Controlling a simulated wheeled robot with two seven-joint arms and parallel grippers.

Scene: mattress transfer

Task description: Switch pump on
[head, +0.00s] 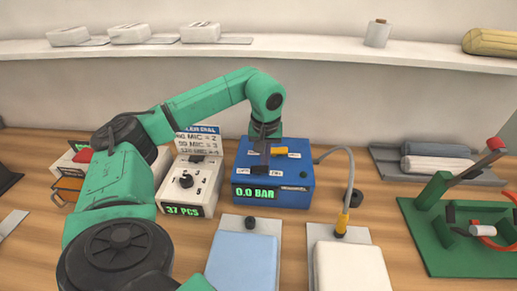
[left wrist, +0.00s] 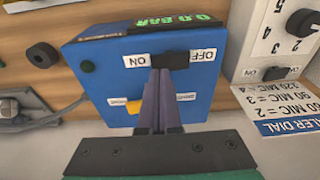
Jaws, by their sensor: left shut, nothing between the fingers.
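The blue pump box (head: 300,190) stands on the bench and its green display reads 0.0 BAR. In the left wrist view, a black switch (left wrist: 175,61) sits on the pump's top between the ON and OFF labels. My left gripper (left wrist: 159,75) is shut and empty, with its fingertips at the black switch on its ON side; I cannot tell if they touch. In the head view my left gripper (head: 262,160) points down over the pump and partly hides the switch. A yellow control (head: 279,151) is on the same top. My right gripper is not in view.
A white dial box (head: 205,190) reading 37 PCS stands left of the pump. A grey hose (head: 350,170) runs from the pump to a yellow fitting by a white mattress (head: 350,270). A blue mattress (head: 242,262) lies in front. A green clamp fixture (head: 445,240) is at right.

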